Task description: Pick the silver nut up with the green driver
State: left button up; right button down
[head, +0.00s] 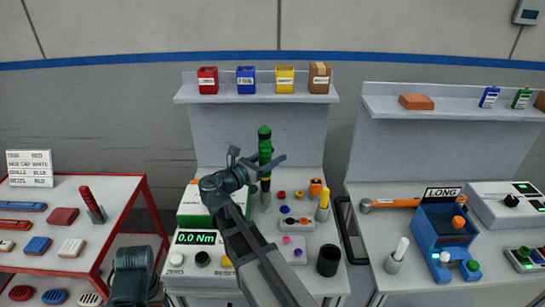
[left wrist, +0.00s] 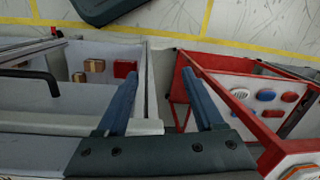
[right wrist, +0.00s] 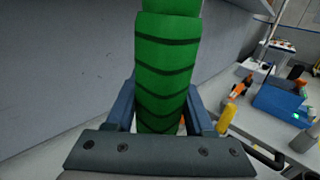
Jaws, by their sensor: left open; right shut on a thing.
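The green driver (head: 265,145) stands roughly upright above the middle bench, its dark shaft pointing down. My right gripper (head: 262,163) is shut on its green handle. In the right wrist view the banded green handle (right wrist: 165,75) sits between the fingers. The driver's tip is not clear against the bench. My left gripper (left wrist: 160,78) is open and empty in the left wrist view, high above the floor between a grey bench and the red rack.
Coloured pieces sit on grey blocks on the middle bench, beside a yellow-handled tool (head: 323,205) and a black cup (head: 328,260). A torque display (head: 195,238) reads 0.0 Nm. The red rack (head: 150,195) is left; a blue fixture (head: 445,240) is right.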

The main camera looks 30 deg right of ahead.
jog(key=shift+f+b, duration=1)
jog(key=shift+f, duration=0.2)
jog(key=shift+f+b, duration=0.6)
jog(key=shift+f, duration=0.05)
dwell(1.0)
jog(key=shift+r, duration=0.15)
notch_tip(320, 180, up, 4)
jog(key=p, duration=0.4)
jog(key=shift+r, duration=0.15)
jog(key=shift+p, duration=0.3)
